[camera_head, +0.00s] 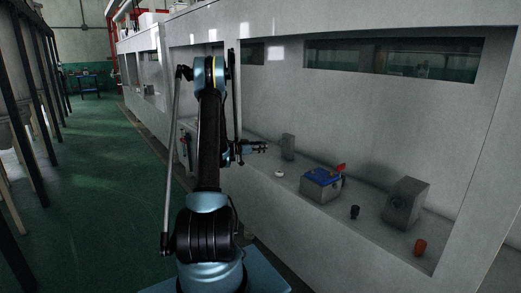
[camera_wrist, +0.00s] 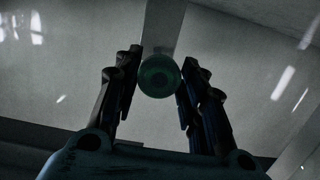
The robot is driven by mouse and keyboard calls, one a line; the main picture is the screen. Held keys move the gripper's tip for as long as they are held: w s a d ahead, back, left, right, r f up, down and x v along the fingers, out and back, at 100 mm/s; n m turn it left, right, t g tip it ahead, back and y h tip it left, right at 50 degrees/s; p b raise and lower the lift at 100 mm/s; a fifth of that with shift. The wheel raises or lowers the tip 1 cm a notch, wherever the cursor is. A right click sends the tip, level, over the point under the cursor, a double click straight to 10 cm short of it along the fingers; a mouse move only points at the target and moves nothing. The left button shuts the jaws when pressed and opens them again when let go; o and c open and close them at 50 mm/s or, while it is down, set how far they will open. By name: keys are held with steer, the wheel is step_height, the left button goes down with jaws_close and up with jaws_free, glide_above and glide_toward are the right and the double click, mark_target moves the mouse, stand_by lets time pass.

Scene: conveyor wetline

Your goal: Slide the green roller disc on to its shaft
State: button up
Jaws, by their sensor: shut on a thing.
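The green roller disc (camera_wrist: 158,76) is held between the fingertips of my gripper (camera_wrist: 157,80) in the wrist view, its round face towards the camera. In the head view my gripper (camera_head: 262,147) is over the grey ledge, just left of a small upright grey block (camera_head: 287,147). The disc is too small to make out there. A grey post-like shape (camera_wrist: 164,28) stands behind the disc in the wrist view. I cannot make out the shaft, nor whether the disc touches it.
A wall rises behind.

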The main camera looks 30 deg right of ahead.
steer(key=shift+w+d, duration=0.15)
steer(key=shift+d, duration=1.9)
stand_by(0.7)
steer(key=shift+w+d, duration=0.15)
steer(key=shift+d, duration=1.7)
steer(key=shift+w+d, duration=0.15)
steer(key=shift+d, duration=1.65)
steer(key=o, duration=1)
steer(key=a, duration=0.4)
steer(key=a+r, duration=0.1)
steer(key=a, duration=0.3)
steer(key=s+a, duration=0.1)
steer(key=a, duration=0.3)
steer(key=shift+r, duration=0.35)
